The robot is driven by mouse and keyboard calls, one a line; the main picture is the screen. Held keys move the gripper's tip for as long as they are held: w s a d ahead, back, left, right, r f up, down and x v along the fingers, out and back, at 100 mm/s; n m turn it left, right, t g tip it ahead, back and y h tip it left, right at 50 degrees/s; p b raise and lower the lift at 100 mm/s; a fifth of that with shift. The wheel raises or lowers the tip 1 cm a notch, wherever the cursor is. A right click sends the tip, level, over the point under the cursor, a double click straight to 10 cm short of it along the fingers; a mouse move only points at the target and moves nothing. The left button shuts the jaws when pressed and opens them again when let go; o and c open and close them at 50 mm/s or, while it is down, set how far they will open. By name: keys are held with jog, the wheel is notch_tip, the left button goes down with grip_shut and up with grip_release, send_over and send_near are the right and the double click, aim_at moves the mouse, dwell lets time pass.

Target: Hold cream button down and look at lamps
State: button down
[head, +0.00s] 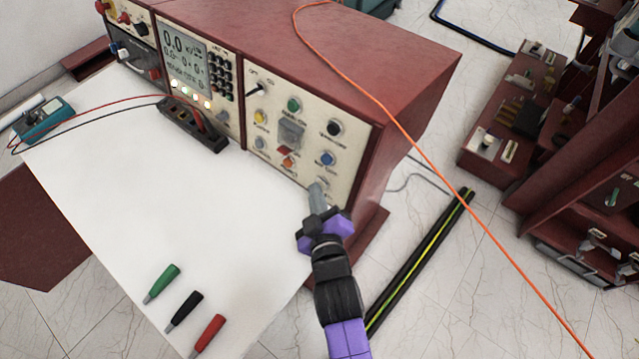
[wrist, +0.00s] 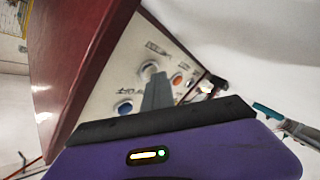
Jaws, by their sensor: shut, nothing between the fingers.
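The control panel (head: 305,135) is the cream front of a dark red cabinet. A pale round button (wrist: 150,69), whitish to cream, shows in the wrist view just beyond my fingertips. In the head view that spot at the panel's lower right is mostly hidden by my gripper. My gripper (head: 317,191) is shut and empty, its tip at the panel below the blue button (head: 326,158). Contact with the pale button cannot be told. A row of small lamps (head: 198,97) glows orange and whitish under the display (head: 184,58). The orange button (head: 288,162) is left of my gripper.
A black terminal strip (head: 193,124) with cables stands on the white tabletop (head: 130,190). Green (head: 162,284), black (head: 184,311) and red (head: 208,335) probes lie near its front. A teal meter (head: 43,119) is at left. An orange cable (head: 440,170) crosses the cabinet and floor.

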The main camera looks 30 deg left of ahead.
jog(key=shift+s+r, duration=0.25)
jog(key=shift+s, duration=0.6)
jog(key=shift+s+a+r+b, duration=0.15)
jog(key=shift+s+b, duration=0.1)
jog(key=shift+s, duration=0.45)
jog(key=shift+s+r+b, duration=0.1)
jog(key=shift+s+b, duration=0.15)
jog(key=shift+s, duration=0.4)
jog(key=shift+s+a+r+b, duration=0.15)
jog(key=shift+s+b, duration=0.1)
jog(key=shift+s, duration=0.45)
jog(key=shift+s+r, duration=0.15)
jog(key=shift+s, duration=0.2)
jog(key=shift+r, duration=0.1)
